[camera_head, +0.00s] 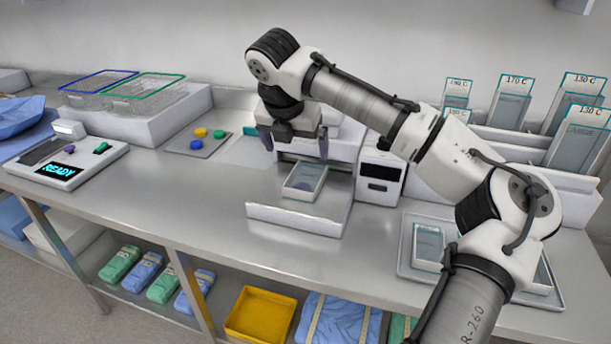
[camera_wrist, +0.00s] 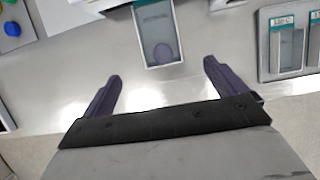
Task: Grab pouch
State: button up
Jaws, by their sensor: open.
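A clear pouch with a teal edge (camera_head: 304,182) lies on the white tray (camera_head: 300,218) in front of a white machine. My gripper (camera_head: 295,140) is above and behind the pouch in the head view, fingers apart and empty. In the wrist view the fingertips (camera_wrist: 162,72) spread wider than the pouch, which lies beyond them, apart from both.
A white device with a dark display (camera_head: 381,180) stands right of the tray. Temperature-labelled pouches (camera_head: 508,105) stand in a rack at the back right. A metal tray (camera_head: 405,262) with more pouches lies at right, partly behind my arm.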

send_over(303, 180)
jog(key=s, duration=0.2)
jog(key=f, duration=0.6)
jog(key=shift+a+f+p, duration=0.25)
jog(key=shift+a+p, duration=0.15)
jog(key=shift+p+x, duration=0.75)
jog(key=shift+x, duration=2.05)
jog(key=shift+s, duration=0.1)
jog(key=c, duration=1.1)
jog(key=shift+s+r, duration=0.1)
